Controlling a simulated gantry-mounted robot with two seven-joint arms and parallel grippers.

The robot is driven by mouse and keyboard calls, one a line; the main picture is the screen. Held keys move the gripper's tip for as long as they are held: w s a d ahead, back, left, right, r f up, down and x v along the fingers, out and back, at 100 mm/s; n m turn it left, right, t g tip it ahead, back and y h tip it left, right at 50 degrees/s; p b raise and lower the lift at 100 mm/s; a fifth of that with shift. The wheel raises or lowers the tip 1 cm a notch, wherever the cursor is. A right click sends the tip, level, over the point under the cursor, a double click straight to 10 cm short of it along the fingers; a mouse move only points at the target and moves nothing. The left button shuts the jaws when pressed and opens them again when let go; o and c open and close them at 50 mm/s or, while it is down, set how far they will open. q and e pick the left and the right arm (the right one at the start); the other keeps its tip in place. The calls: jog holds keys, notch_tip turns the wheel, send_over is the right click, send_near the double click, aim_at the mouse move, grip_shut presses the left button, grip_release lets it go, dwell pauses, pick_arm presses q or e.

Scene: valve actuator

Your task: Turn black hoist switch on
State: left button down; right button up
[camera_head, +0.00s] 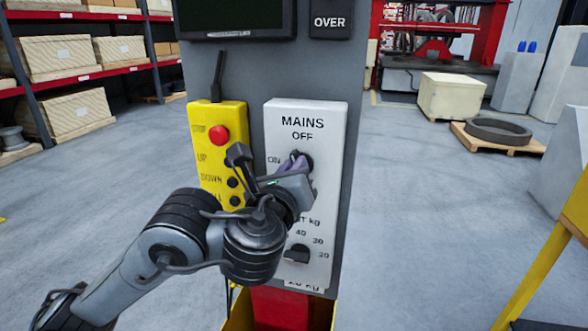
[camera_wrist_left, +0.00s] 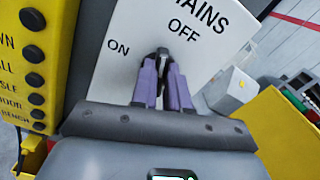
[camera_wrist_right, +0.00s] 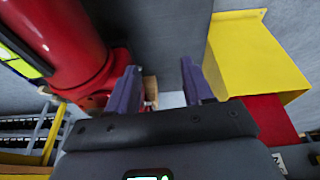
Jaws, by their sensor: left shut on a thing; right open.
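The white panel (camera_head: 285,112) marked MAINS, OFF and ON is upright on a grey column. The black switch knob (camera_head: 306,158) sits below OFF and to the right of ON, partly hidden by my left gripper. My left gripper (camera_head: 298,163) is at the panel, its purple fingers shut on the knob. In the left wrist view, the knob (camera_wrist_left: 163,54) shows between the fingertips, and its exact angle is hard to tell. My right gripper (camera_wrist_right: 162,84) shows only in the right wrist view, open, with nothing between its fingers.
Left of the panel is a yellow control box (camera_head: 203,118) with a red button (camera_head: 219,135) and several black buttons. A lower black knob (camera_head: 297,254) is on the white panel.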

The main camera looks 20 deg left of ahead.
pick_arm(q)
jog(key=shift+n, duration=0.3)
jog(key=shift+a+f+n+b, duration=0.15)
jog(key=shift+n+b, duration=0.4)
jog(key=shift+n, duration=1.55)
jog(key=shift+a+f+n+b, duration=0.15)
jog(key=shift+n+b, duration=0.35)
jog(key=shift+n, duration=1.6)
jog(key=shift+a+f+n+b, duration=0.15)
jog(key=shift+n+b, duration=0.4)
jog(key=shift+n, duration=1.55)
jog(key=shift+d, duration=0.1)
jog(key=c, duration=1.1)
grip_release()
jog(key=shift+s, duration=0.15)
